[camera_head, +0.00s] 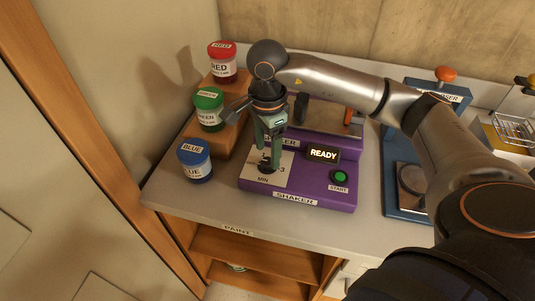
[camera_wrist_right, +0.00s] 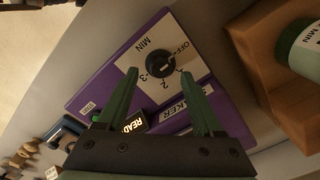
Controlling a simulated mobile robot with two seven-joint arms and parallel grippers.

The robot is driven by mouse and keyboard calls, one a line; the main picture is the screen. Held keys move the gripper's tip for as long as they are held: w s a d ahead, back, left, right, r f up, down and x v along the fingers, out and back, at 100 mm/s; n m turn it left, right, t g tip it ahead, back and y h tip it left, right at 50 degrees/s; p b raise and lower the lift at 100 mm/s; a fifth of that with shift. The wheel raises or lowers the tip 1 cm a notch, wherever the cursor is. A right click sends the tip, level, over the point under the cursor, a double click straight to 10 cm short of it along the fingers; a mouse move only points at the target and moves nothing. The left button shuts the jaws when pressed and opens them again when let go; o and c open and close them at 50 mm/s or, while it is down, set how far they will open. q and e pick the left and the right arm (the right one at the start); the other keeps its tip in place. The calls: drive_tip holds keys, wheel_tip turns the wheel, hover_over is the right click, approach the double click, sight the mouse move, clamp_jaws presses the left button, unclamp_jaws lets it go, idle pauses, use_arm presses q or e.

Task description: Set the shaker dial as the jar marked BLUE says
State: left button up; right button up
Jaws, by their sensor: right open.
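The purple shaker (camera_head: 310,190) stands on the counter, its display reading READY. Its black dial (camera_head: 266,167) sits on a white plate with OFF, 1, 2, 3 and MIN marks. In the right wrist view the dial (camera_wrist_right: 160,66) lies between and beyond my fingertips; I cannot tell which mark it points to. My right gripper (camera_head: 268,158) is open, pointing down over the dial; contact is unclear. The BLUE jar (camera_head: 196,170) stands upright on the counter left of the shaker; the small print on its label is unreadable. My left gripper is not in view.
The GREEN jar (camera_head: 209,117) and RED jar (camera_head: 222,69) stand on wooden steps (camera_head: 231,141) behind the BLUE jar. A green start button (camera_head: 340,177) is at the shaker's front right. A blue machine (camera_head: 398,217) stands to the right, beside my right arm.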

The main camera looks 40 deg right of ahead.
sight(267, 163)
drive_tip(key=shift+f, duration=1.35)
drive_tip(key=shift+c, duration=0.4)
clamp_jaws()
